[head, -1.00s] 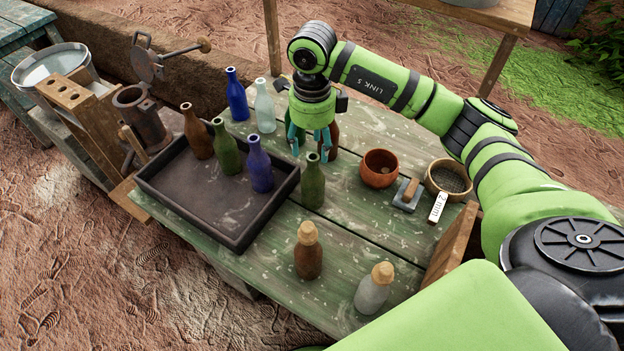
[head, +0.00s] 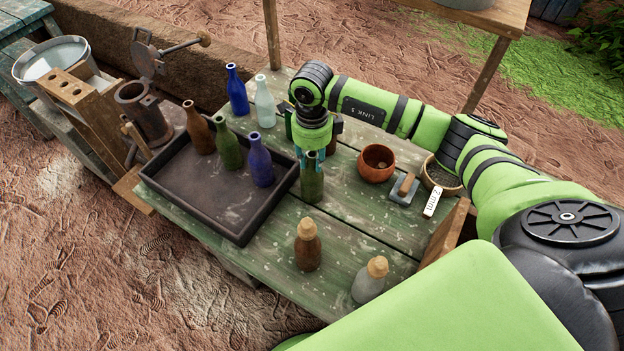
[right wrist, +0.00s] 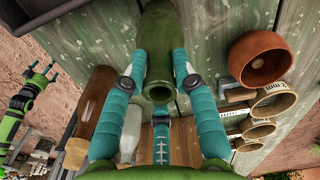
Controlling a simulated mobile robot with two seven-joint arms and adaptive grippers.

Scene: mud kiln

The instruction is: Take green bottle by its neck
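A green bottle (head: 312,182) stands upright on the green wooden table, right of the tray. My right gripper (head: 314,155) is directly over it, fingers pointing down and hiding its top. In the right wrist view the bottle (right wrist: 160,62) has its open mouth towards the camera. The teal fingers of the right gripper (right wrist: 159,68) are spread on either side of its neck, with visible gaps. Another green bottle (head: 229,146) stands in the tray. My left gripper (right wrist: 42,76) shows small at the left of the wrist view, its fingers apart and empty.
The dark tray (head: 190,205) also holds a brown bottle (head: 199,130) and a blue bottle (head: 260,162). Corked bottles (head: 307,247) (head: 370,280) stand nearer the front edge. A terracotta bowl (head: 376,163) and a sieve (head: 440,175) lie to the right. More bottles (head: 237,92) stand behind.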

